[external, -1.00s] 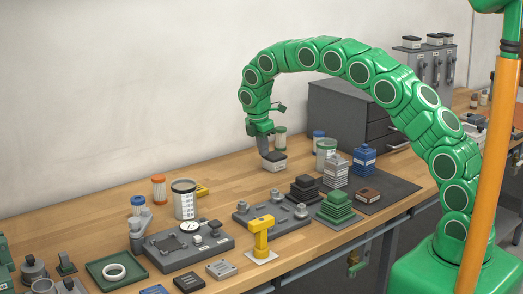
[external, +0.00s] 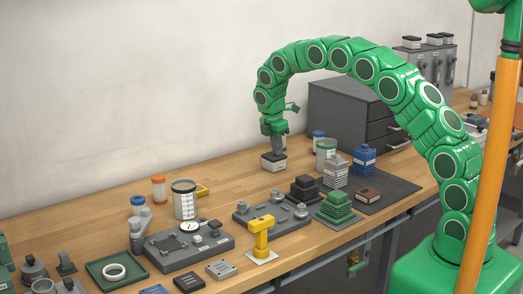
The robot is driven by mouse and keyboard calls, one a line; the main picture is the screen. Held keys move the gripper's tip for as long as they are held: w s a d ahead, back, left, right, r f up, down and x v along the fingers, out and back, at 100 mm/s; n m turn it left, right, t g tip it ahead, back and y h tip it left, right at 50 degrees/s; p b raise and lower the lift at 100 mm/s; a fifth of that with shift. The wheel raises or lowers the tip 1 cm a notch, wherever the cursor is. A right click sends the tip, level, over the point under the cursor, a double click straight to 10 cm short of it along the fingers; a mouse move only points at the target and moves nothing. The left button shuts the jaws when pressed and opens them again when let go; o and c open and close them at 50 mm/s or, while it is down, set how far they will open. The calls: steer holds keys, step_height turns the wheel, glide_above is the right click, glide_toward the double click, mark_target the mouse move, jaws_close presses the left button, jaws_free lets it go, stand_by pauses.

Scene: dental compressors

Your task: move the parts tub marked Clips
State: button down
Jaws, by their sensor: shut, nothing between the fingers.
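A small white tub with a dark lid (external: 273,164) stands on the wooden bench, left of the grey drawer cabinet. Its label is too small to read, so I cannot tell whether it is the one marked Clips. My gripper (external: 279,152) points down at the tub's upper right part, shut with nothing held. It overlaps the lid in the picture; I cannot tell whether it touches. Similar tubs (external: 411,42) stand on the grey cabinet at the back right.
A blue-capped jar (external: 318,141) and a green-rimmed jar (external: 326,151) stand right of the tub. Stacked dark plates (external: 304,188) lie in front, and a drawer cabinet (external: 345,115) stands behind. The bench left of the tub is clear.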

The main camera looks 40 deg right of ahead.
steer(key=a, duration=0.6)
steer(key=a+f, duration=0.1)
steer(key=a, duration=1.2)
steer(key=shift+s+a+f, duration=0.35)
steer(key=shift+a+f, duration=0.05)
steer(key=shift+s+a+f, duration=0.1)
steer(key=shift+a, duration=0.5)
steer(key=shift+d+r, duration=0.1)
steer(key=shift+r, duration=0.8)
steer(key=a, duration=0.6)
steer(key=shift+w+a+r, duration=0.2)
steer(key=shift+w+r, duration=0.1)
steer(key=shift+r, duration=0.05)
steer(key=shift+a+r, duration=0.15)
steer(key=shift+a, duration=2.5)
